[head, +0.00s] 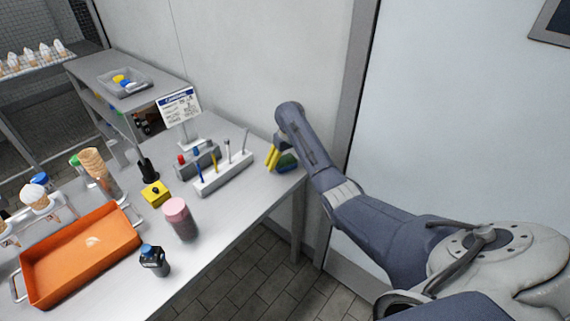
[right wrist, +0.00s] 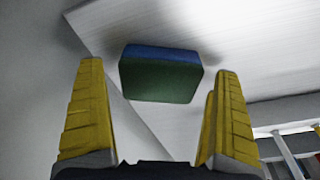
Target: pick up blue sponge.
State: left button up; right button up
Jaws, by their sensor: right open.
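The blue sponge (right wrist: 161,53) has a blue body and a green face; it lies on the table near the corner. In the right wrist view it sits ahead of and between the yellow fingers, with free space at both sides. In the head view the sponge (head: 287,161) shows just right of the fingers, partly hidden by my right gripper. My right gripper (head: 272,157) points down over the table's far right corner, open and empty; its spread fingers (right wrist: 158,75) also show in the right wrist view. My left gripper is not in view.
A white holder (head: 224,175) with upright tools stands left of the right gripper, with a sign (head: 178,108) behind. An orange tray (head: 80,255), a pink-lidded jar (head: 180,220) and a dark bottle (head: 154,260) stand nearer. The wall is close behind the gripper.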

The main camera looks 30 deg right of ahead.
jog(key=shift+f, duration=0.3)
jog(key=c, duration=0.8)
jog(key=shift+r, duration=0.1)
notch_tip(320, 180, up, 13)
jog(key=shift+w+r, duration=0.1)
jog(key=shift+r, duration=0.05)
jog(key=shift+c, duration=0.2)
notch_tip(320, 180, up, 6)
jog(key=r, duration=0.1)
send_over(285, 160)
jog(key=shift+w+f, duration=0.1)
jog(key=shift+f, duration=0.15)
dwell(0.4)
